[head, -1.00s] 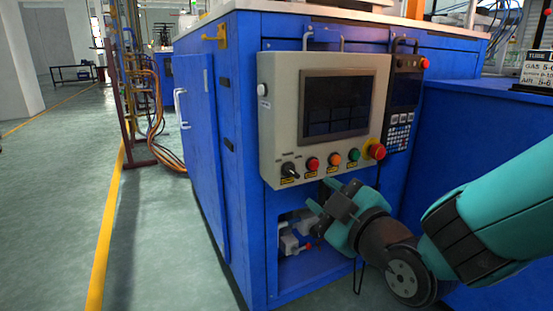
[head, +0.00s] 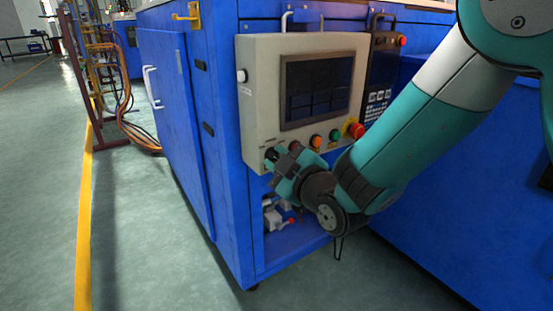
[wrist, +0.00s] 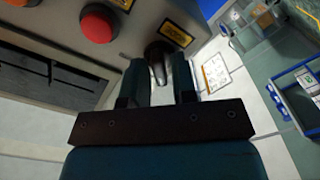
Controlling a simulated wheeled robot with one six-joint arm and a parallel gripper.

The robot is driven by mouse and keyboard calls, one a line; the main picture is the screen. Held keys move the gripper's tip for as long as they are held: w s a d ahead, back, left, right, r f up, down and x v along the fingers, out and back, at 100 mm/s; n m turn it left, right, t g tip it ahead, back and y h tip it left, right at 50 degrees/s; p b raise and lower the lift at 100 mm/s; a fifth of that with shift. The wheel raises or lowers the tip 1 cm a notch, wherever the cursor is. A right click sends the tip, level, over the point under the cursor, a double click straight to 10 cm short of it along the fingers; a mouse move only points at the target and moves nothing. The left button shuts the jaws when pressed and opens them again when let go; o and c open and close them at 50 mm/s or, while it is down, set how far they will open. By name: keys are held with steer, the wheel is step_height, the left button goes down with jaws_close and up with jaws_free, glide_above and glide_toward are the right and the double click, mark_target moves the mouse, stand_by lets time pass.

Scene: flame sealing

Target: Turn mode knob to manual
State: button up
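The black mode knob (wrist: 157,52) shows in the wrist view at the lower edge of the grey control panel (head: 258,90), beside a yellow label. My gripper (wrist: 159,78) is open, with one finger on each side of the knob in that view. A gap seems to show on both sides of the knob, but I cannot tell whether the fingers touch it. In the head view my gripper (head: 275,162) is at the panel's lower left corner and largely covers the knob. The knob's pointing direction is not clear.
A red button (wrist: 100,22) sits close beside the knob. An orange button (head: 316,141), a green button (head: 335,135) and a red emergency stop (head: 356,130) line the panel's lower edge to the right. A dark screen (head: 317,90) is above. Below is an open blue cabinet bay (head: 300,240).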

steer(key=shift+c, duration=0.9)
steer(key=shift+m, duration=0.3)
steer(key=shift+r+m+p, duration=0.2)
steer(key=shift+m+p, duration=0.5)
steer(key=shift+m, duration=3.4)
steer(key=shift+w, duration=0.1)
steer(key=o, duration=0.7)
steer(key=shift+c, duration=0.2)
